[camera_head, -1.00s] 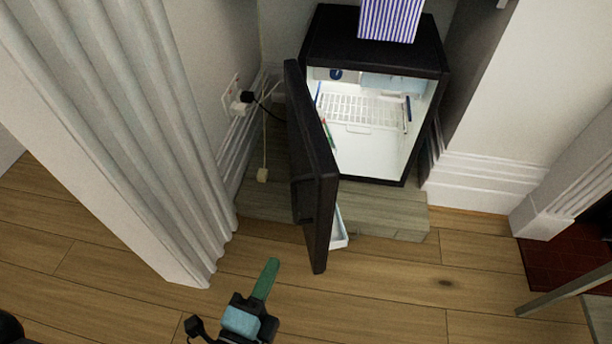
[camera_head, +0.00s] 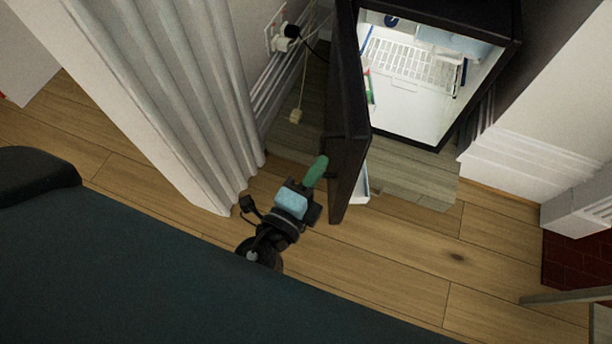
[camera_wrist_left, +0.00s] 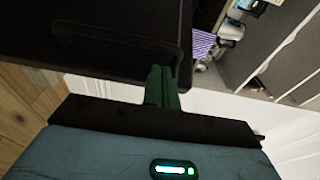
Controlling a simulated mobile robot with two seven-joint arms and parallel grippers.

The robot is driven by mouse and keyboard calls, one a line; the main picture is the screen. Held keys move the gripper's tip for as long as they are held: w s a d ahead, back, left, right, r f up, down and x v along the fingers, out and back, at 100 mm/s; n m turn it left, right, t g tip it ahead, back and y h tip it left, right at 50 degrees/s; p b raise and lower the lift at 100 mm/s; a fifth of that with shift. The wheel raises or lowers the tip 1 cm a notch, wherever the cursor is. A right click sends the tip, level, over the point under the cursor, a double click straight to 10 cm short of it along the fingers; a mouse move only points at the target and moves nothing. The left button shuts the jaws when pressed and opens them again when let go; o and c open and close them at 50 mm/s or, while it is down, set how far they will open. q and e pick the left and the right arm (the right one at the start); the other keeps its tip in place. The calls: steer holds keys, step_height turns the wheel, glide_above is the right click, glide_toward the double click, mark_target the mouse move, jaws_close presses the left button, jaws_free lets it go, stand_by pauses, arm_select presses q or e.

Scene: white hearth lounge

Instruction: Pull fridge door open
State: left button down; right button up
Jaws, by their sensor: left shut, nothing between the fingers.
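The small black fridge (camera_head: 432,148) stands in the corner, with its lit white interior and wire shelf showing. Its black door (camera_head: 347,150) is swung well open, edge-on to the head camera. My left gripper (camera_head: 317,168) has green fingers, shut and empty, at the outer face of the door near its lower part. In the left wrist view the fingers (camera_wrist_left: 161,88) point at the dark door (camera_wrist_left: 100,35), beside a dark handle-like outline. Whether they touch the door, I cannot tell. My right gripper is not in view.
A white fluted curtain or panel (camera_head: 165,90) stands left of the door. A plugged-in cord (camera_head: 295,115) hangs at the wall behind. Wood floor (camera_head: 400,260) is clear in front. White skirting (camera_head: 515,165) and dark red tiles (camera_head: 575,265) lie right.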

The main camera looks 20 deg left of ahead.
arm_select(q)
steer(key=shift+w+d+p, duration=0.15)
steer(key=shift+w+p, duration=0.05)
steer(key=shift+w, duration=0.8)
steer(key=shift+w+d+p, duration=0.15)
steer(key=shift+w, duration=0.8)
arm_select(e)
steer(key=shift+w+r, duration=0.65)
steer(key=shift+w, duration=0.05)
arm_select(q)
steer(key=a+m+h, duration=0.2)
steer(key=a+h, duration=0.1)
steer(key=a, duration=0.4)
steer(key=shift+s+a+g+p, duration=0.3)
steer(key=shift+s+a+g, duration=0.1)
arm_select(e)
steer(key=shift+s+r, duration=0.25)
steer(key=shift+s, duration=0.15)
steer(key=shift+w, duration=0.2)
arm_select(q)
steer(key=shift+s, duration=0.1)
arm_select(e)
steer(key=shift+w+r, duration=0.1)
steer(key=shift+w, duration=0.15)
